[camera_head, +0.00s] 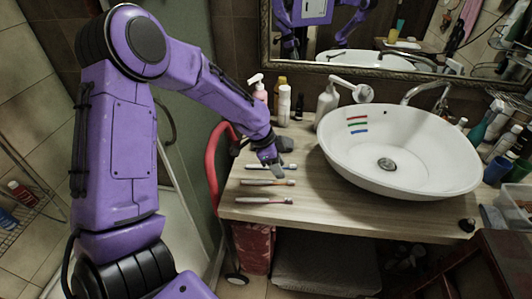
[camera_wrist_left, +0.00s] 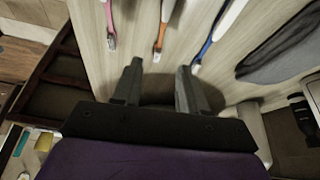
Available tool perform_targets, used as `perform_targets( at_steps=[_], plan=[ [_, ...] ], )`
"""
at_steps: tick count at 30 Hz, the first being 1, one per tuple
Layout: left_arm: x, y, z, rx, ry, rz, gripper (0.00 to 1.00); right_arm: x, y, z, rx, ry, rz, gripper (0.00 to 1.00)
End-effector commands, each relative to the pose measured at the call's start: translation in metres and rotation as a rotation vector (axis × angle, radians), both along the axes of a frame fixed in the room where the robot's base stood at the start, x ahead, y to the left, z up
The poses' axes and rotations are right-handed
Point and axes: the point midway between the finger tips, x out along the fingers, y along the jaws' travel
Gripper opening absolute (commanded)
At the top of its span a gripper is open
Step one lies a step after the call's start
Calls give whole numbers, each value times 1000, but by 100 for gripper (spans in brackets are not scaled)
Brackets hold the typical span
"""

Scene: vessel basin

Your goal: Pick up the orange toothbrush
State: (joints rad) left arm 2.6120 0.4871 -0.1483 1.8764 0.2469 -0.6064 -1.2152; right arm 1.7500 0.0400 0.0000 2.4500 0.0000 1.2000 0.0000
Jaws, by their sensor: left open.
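The orange toothbrush (camera_head: 267,182) lies flat on the wooden counter (camera_head: 300,208), between a pink toothbrush (camera_head: 264,200) and a blue one (camera_head: 262,166). My left gripper (camera_head: 272,155) is over the counter near the blue toothbrush, at the back of the row. In the left wrist view my left gripper (camera_wrist_left: 158,77) is open and empty. There the orange toothbrush (camera_wrist_left: 160,36) appears beyond and roughly between the fingertips, apart from them. The pink toothbrush (camera_wrist_left: 110,25) is to its left and the blue toothbrush (camera_wrist_left: 208,40) to its right. My right gripper is not in view.
A white basin (camera_head: 345,160) takes up the counter's right part. Soap bottles (camera_head: 284,105) and a white dispenser (camera_head: 326,105) stand at the back, below a mirror. A red curved handle (camera_head: 213,150) rises at the counter's left edge.

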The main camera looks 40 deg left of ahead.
Motion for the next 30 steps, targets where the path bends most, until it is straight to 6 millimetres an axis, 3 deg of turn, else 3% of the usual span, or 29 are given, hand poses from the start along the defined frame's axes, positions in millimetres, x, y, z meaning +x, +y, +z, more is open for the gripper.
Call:
perform_targets(
  at_steps=[12, 20, 24, 30],
  plan=[
    [15, -20, -52, 0, 2, 3, 43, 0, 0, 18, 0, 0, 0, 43],
    [16, -21, -56, 1, -1, 2, 43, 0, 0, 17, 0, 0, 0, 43],
    [16, -21, -56, 1, -1, 2, 0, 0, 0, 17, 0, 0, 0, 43],
    [16, -21, -56, 1, -1, 2, 0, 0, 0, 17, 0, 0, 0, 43]
  ],
)
